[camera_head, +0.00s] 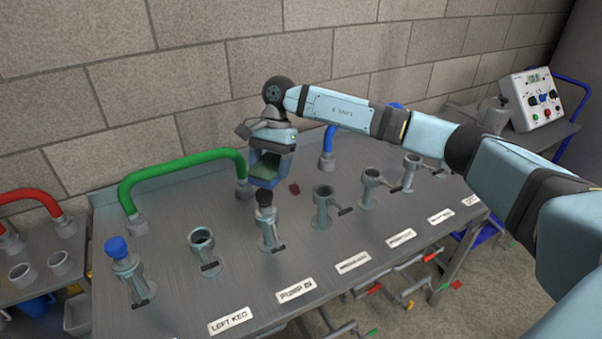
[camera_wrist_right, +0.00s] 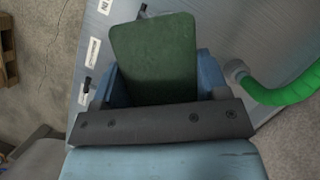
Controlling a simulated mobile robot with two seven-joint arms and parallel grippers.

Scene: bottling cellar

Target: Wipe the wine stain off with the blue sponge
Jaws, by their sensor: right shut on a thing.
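The wine stain (camera_head: 294,188) is a small dark red patch on the grey metal table top, just right of my right gripper in the head view. The sponge's broad green face fills the space between the fingers in the right wrist view (camera_wrist_right: 155,60). The sponge appears held above the table, behind a valve with a black plug; its exact height is unclear. My left gripper is not in view.
The table (camera_head: 170,285) carries a row of upright metal valve sockets (camera_head: 323,205) with black handles. A green hose (camera_head: 180,168) arches at the left, a blue-capped socket (camera_head: 118,250) stands near it. A control box (camera_head: 535,98) is at the right. A block wall stands behind.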

